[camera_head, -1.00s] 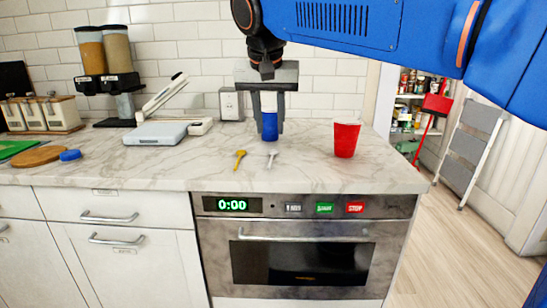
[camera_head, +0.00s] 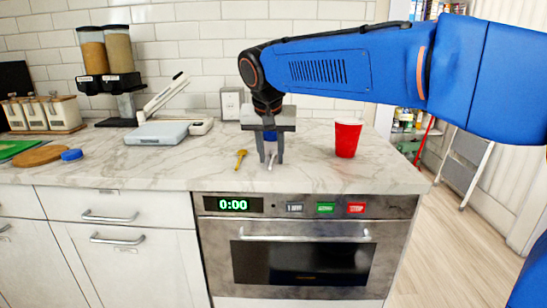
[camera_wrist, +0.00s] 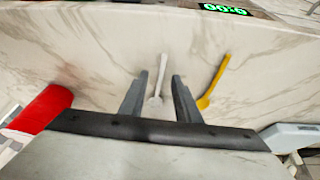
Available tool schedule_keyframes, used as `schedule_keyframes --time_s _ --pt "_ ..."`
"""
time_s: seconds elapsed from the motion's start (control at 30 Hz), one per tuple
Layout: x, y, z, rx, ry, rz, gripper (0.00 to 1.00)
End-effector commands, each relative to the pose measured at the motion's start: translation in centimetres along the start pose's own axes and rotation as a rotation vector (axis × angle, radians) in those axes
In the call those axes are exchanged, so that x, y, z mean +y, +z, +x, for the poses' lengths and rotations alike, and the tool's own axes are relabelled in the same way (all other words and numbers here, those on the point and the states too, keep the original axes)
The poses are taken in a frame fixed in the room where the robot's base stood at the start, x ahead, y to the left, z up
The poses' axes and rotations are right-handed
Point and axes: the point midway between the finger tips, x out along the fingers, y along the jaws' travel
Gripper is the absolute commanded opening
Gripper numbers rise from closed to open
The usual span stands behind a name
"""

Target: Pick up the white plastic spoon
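The white plastic spoon (camera_head: 270,164) lies on the marble counter near its front edge. In the wrist view the white spoon (camera_wrist: 160,78) lies between the two fingers, its bowl nearest the gripper and its handle pointing toward the oven side. My gripper (camera_head: 270,160) is directly over it with the fingers pointing down, and they are spread apart on either side of the spoon. The wrist view also shows my gripper (camera_wrist: 156,98) open. I cannot tell whether the fingertips touch the counter.
A yellow spoon (camera_head: 241,159) lies just left of my gripper; it also shows in the wrist view (camera_wrist: 214,82). A red cup (camera_head: 347,138) stands to the right. The counter (camera_head: 210,172) in front is clear.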

Motion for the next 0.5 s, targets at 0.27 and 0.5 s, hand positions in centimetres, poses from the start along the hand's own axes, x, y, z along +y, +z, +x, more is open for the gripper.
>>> schedule_keyframes --time_s 0.27,0.5 --pt "-0.01 0.02 0.50 0.000 0.000 0.000 0.30" --pt "-0.01 0.02 0.48 0.000 0.000 0.000 0.00"
